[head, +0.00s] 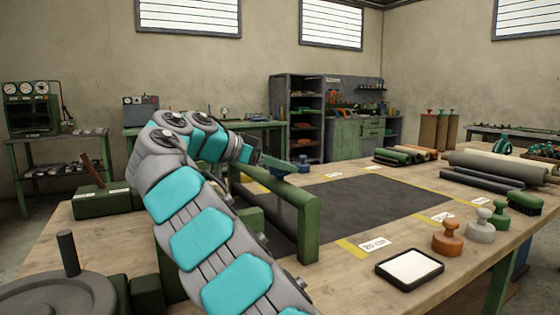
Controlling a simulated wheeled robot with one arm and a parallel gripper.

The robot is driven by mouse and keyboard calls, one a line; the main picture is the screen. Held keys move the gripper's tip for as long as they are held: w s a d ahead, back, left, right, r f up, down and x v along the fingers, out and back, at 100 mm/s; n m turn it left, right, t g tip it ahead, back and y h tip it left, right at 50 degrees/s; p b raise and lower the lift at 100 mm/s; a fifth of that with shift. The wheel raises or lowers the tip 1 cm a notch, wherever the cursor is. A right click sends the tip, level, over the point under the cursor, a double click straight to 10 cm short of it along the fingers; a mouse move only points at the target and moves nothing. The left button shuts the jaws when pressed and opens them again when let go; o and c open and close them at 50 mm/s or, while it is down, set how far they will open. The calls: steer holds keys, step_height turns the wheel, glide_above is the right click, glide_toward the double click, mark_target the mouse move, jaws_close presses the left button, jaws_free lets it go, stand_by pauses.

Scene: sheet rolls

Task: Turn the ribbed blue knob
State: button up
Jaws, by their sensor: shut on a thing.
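My gripper (280,164) is at the end of my teal and grey arm, over the far left part of the workbench. Its dark green fingers reach right and slightly down. A small blue piece, which I take for the ribbed blue knob (278,173), shows right at the fingers. My gripper is shut on it. The fingers cover part of it, and its ribs are too small to make out. Another blue piece (304,162), with a rounded top, stands just right of the fingertips.
A green frame (308,225) stands on the wooden bench beside my arm. A dark mat (370,205) lies clear in the middle. Orange (447,240), white (481,228) and green knobbed pieces, a white-topped tray (409,268) and sheet rolls (500,166) are to the right.

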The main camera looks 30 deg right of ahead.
stand_by(0.3)
steer(key=o, duration=1.4)
steer(key=shift+c, duration=0.2)
steer(key=shift+a, duration=0.1)
steer(key=v, duration=0.7)
steer(key=shift+r, duration=0.2)
steer(key=shift+o, duration=0.2)
steer(key=shift+a, duration=0.2)
